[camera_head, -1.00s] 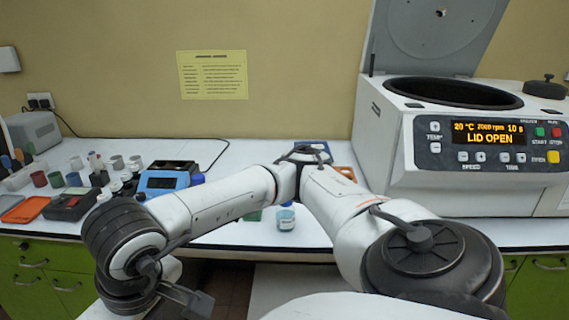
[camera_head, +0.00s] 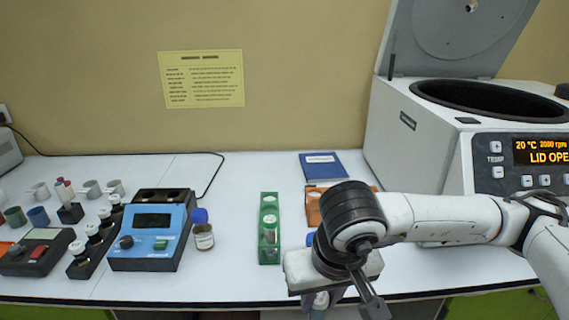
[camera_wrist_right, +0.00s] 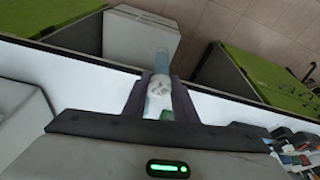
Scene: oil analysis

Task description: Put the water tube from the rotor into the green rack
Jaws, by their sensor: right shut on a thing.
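My right gripper (camera_head: 335,298) hangs near the table's front edge, to the right of and nearer than the green rack. In the wrist view its jaws (camera_wrist_right: 160,100) are shut on a tube (camera_wrist_right: 159,84) with a clear bluish end and a whitish middle. The green rack (camera_head: 269,247) stands on the table. It is a narrow block with openings in a row and something pale and clear inside the nearer part. The centrifuge (camera_head: 408,150) stands at the right with its lid up; its rotor is hidden inside the dark bowl (camera_head: 490,98). My left gripper is out of view.
An orange rack (camera_head: 313,208) stands partly behind my right wrist. A blue device (camera_head: 150,237) and a small blue-capped bottle (camera_head: 204,237) stand left of the green rack. A blue booklet (camera_head: 322,166) lies behind. The tabletop beside the green rack is clear.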

